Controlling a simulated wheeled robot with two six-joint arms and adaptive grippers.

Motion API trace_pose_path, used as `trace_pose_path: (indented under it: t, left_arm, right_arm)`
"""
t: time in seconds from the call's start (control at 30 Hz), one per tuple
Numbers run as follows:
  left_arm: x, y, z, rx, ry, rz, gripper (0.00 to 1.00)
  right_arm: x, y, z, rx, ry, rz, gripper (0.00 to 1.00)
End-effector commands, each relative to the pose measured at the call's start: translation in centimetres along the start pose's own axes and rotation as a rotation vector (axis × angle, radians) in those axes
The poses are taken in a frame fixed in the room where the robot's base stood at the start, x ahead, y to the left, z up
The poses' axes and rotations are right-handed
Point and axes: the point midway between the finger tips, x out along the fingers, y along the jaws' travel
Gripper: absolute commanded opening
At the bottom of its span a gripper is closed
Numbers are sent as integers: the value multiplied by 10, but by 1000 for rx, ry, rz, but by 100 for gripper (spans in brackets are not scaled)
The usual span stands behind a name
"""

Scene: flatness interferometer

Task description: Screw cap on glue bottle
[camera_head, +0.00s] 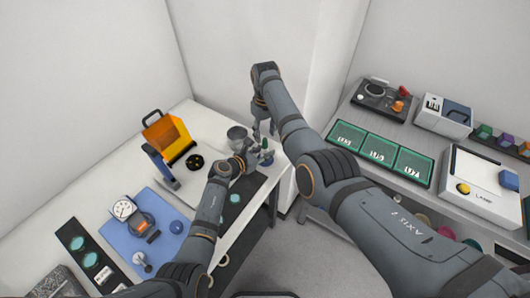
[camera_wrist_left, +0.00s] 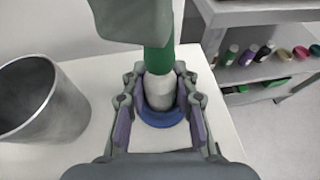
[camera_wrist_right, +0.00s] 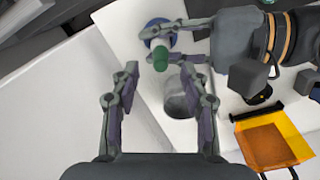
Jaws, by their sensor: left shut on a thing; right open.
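The glue bottle (camera_wrist_left: 158,92) is pale with a green top and stands upright over a blue round base (camera_wrist_left: 160,117) near the table's edge. My left gripper (camera_wrist_left: 158,85) is shut on the bottle's body, one finger on each side. The green cap (camera_wrist_right: 160,57) lies over the bottle's top in the right wrist view; I cannot tell whether it is threaded on. My right gripper (camera_wrist_right: 162,75) is open above the bottle, fingers spread wide to either side of the cap and apart from it.
A metal cup (camera_wrist_left: 38,98) stands close beside the bottle. An orange panel on a stand (camera_head: 168,138) and a blue mat (camera_head: 142,226) with a dial gauge (camera_head: 123,209) are further along the table. A shelf (camera_head: 440,150) with green trays stands right, across a floor gap.

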Motion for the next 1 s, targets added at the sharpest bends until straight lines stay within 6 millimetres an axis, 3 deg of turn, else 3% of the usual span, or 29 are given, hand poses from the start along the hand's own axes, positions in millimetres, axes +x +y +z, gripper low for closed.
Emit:
trace_pose_path:
  t: [0.1, 0.3, 0.73, 0.77, 0.93, 1.0]
  left_arm:
    - [0, 0, 0, 0, 0, 0, 0]
    - [0, 0, 0, 0, 0, 0, 0]
    - [0, 0, 0, 0, 0, 0, 0]
    - [0, 0, 0, 0, 0, 0, 31]
    - [0, 0, 0, 0, 0, 0, 54]
    - [0, 0, 0, 0, 0, 0, 55]
  right_arm:
    - [-29, 0, -1, 0, 4, 1, 45]
    - [-62, 0, -1, -1, 3, 1, 45]
    - [-73, 0, 0, -1, 0, -1, 45]
    - [-73, 0, 0, -1, 0, -1, 45]
    - [-73, 0, 0, -1, 0, -1, 45]
    - [-73, 0, 0, -1, 0, -1, 45]
